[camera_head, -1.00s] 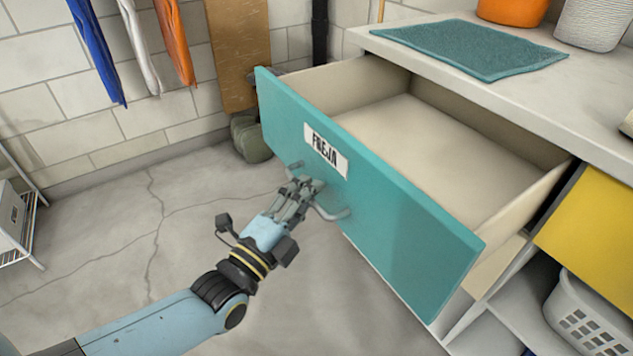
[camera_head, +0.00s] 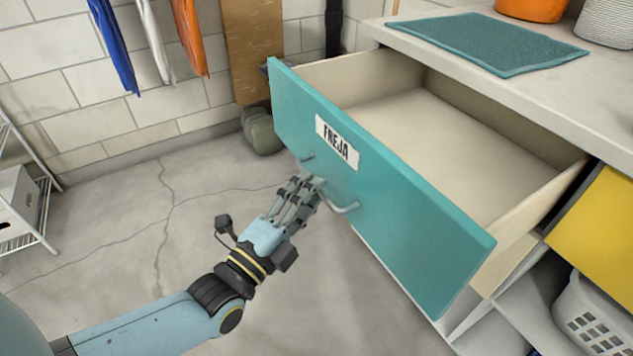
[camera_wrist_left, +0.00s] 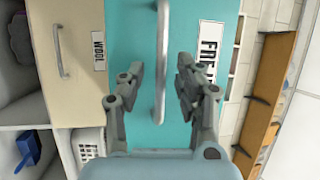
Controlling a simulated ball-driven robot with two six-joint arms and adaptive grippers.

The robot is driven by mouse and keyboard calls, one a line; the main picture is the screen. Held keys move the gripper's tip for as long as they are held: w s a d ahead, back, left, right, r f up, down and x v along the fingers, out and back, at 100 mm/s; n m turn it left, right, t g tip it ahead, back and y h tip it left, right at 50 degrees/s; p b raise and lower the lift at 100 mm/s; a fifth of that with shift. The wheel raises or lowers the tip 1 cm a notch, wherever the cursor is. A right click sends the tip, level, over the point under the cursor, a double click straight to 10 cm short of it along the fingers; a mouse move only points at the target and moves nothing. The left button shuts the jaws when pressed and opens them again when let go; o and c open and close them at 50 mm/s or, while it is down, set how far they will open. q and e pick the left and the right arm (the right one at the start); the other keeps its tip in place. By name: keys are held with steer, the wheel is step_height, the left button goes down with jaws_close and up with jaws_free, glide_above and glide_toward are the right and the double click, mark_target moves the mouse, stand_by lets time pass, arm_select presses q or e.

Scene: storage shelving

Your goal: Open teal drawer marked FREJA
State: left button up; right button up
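The teal drawer (camera_head: 420,235) with the FREJA label (camera_head: 337,142) stands pulled well out of the cabinet, and its inside looks empty. Its front also shows in the left wrist view (camera_wrist_left: 135,40). The grey bar handle (camera_head: 345,208) is partly hidden behind my fingers in the head view. My left gripper (camera_head: 311,185) is at the handle, in front of the drawer face. In the left wrist view its two fingers (camera_wrist_left: 160,65) are spread, one on each side of the handle, with gaps between. My right gripper is not in view.
The countertop (camera_head: 460,62) holds a teal mat (camera_head: 475,42) and an orange container (camera_head: 530,8). A yellow drawer (camera_head: 600,225) and a white basket (camera_head: 590,318) are at the right. A wire rack (camera_head: 40,215) stands at the left. The floor (camera_head: 120,240) between is clear.

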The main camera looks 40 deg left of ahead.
arm_select(q)
steer(key=s+f, duration=0.1)
steer(key=s, duration=0.8)
steer(key=shift+s+d+f, duration=0.25)
steer(key=shift+f, duration=0.15)
steer(key=shift+w, duration=0.1)
steer(key=s+a+f+n+g, duration=0.15)
steer(key=f+g, duration=0.25)
steer(key=f, duration=0.7)
steer(key=s+f+n+g, duration=0.2)
steer(key=f+n+g, duration=0.15)
steer(key=f, duration=0.65)
steer(key=s+a+f+n+g, duration=0.1)
steer(key=s+f+n+g, duration=0.4)
steer(key=s, duration=0.7)
steer(key=s+a+f+n+g, duration=0.1)
steer(key=s+f+n+g, duration=0.5)
steer(key=s+f, duration=0.4)
steer(key=s+g, duration=0.1)
steer(key=s, duration=0.2)
steer(key=shift+s, duration=0.2)
